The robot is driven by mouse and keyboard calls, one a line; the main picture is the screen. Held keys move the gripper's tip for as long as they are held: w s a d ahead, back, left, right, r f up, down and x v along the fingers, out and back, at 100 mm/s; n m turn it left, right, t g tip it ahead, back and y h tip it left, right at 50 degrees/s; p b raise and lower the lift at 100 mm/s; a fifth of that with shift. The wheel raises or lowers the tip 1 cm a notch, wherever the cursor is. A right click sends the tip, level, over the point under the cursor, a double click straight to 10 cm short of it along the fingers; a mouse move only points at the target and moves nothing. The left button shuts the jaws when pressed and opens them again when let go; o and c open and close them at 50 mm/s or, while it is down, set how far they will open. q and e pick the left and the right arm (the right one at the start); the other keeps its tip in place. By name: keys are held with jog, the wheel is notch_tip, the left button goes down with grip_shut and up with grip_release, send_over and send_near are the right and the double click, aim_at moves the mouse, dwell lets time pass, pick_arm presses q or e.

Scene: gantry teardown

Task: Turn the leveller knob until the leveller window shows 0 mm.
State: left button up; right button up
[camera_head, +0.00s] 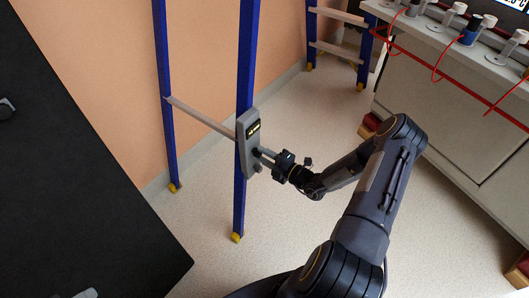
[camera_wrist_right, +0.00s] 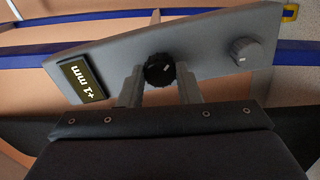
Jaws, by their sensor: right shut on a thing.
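The leveller is a grey plate (camera_head: 246,150) fixed to a blue upright of the gantry. In the right wrist view the plate (camera_wrist_right: 210,50) is tilted, with a dark window (camera_wrist_right: 82,80) that reads +1 mm. A black knob (camera_wrist_right: 159,70) with a light mark stands between the fingers of my right gripper (camera_wrist_right: 161,84). The gripper is shut on this knob. In the head view my right gripper (camera_head: 264,155) reaches the plate from the right. A smaller grey knob (camera_wrist_right: 243,49) sits apart, toward the right end of the plate. My left gripper is not in view.
Blue gantry posts (camera_head: 168,110) stand on yellow feet, joined by a pale crossbar (camera_head: 203,118). A white cabinet (camera_head: 440,110) with pegs and a red cable stands at the right. A large black panel (camera_head: 70,190) fills the left. The floor between is clear.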

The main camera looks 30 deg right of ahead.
jog(key=shift+m+p, duration=0.65)
jog(key=shift+m, duration=1.55)
jog(key=shift+f, duration=0.1)
jog(key=o, duration=1)
jog(key=shift+c, duration=0.2)
jog(key=shift+s, duration=0.1)
jog(key=v, duration=0.7)
jog(key=shift+s+d, duration=0.2)
jog(key=shift+s, duration=0.1)
